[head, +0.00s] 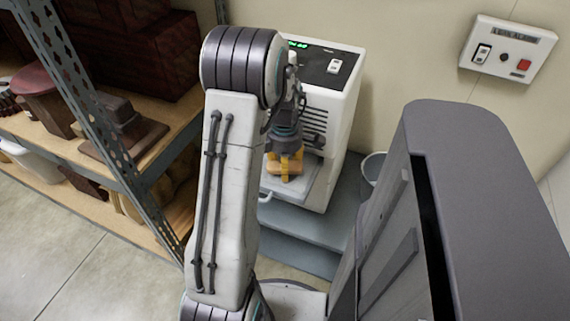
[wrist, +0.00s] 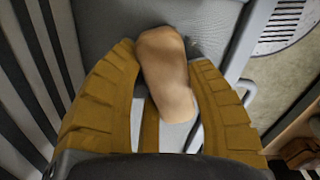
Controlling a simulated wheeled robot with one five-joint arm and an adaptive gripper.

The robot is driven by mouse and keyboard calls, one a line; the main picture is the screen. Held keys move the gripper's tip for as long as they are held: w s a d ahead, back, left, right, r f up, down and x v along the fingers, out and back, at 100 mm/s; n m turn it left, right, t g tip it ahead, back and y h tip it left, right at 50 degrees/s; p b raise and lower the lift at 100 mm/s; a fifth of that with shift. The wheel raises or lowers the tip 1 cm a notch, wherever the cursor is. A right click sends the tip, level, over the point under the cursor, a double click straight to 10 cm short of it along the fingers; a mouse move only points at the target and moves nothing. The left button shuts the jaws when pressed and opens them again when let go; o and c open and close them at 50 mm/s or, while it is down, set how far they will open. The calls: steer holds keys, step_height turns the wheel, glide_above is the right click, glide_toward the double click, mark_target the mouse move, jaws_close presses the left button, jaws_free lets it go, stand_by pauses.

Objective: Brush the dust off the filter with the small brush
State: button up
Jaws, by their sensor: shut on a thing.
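The small brush shows as a tan wooden body (wrist: 166,72) between the yellow fingers of my gripper (wrist: 163,60) in the wrist view. My gripper (head: 287,160) is shut on it. In the head view the brush (head: 274,168) is partly covered by the fingers, and its bristles cannot be seen. Below it, a grey panel in a pale frame, which looks like the filter (head: 303,183), lies flat at the front of the white machine. Its grey surface (wrist: 100,18) also shows in the wrist view. I cannot tell whether the brush touches it, and no dust is clear.
The white machine (head: 338,105) stands on a grey-blue step (head: 315,225) against the wall. A loaded shelf rack (head: 128,185) is close on the left. A small bucket (head: 374,166) stands right of the machine. A switch box (head: 505,50) is on the wall.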

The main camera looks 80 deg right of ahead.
steer(key=shift+d, duration=0.1)
steer(key=shift+s+d+r+p, duration=0.1)
steer(key=shift+s+d+p, duration=0.1)
steer(key=shift+d+p, duration=0.45)
steer(key=shift+s+d+r+p, duration=0.1)
steer(key=shift+s+d+p, duration=0.15)
steer(key=shift+d, duration=0.55)
steer(key=shift+d+r, duration=0.25)
steer(key=shift+d, duration=0.05)
steer(key=shift+w+a+f+b, duration=0.1)
steer(key=shift+a+f+b, duration=0.15)
steer(key=shift+a, duration=0.3)
steer(key=shift+w+a+b, duration=0.15)
steer(key=shift+a+b, duration=0.05)
steer(key=shift+a, duration=0.45)
steer(key=shift+w+a+b, duration=0.15)
steer(key=shift+a, duration=0.45)
steer(key=shift+r, duration=0.1)
steer(key=shift+r+p, duration=2.35)
steer(key=shift+r, duration=0.55)
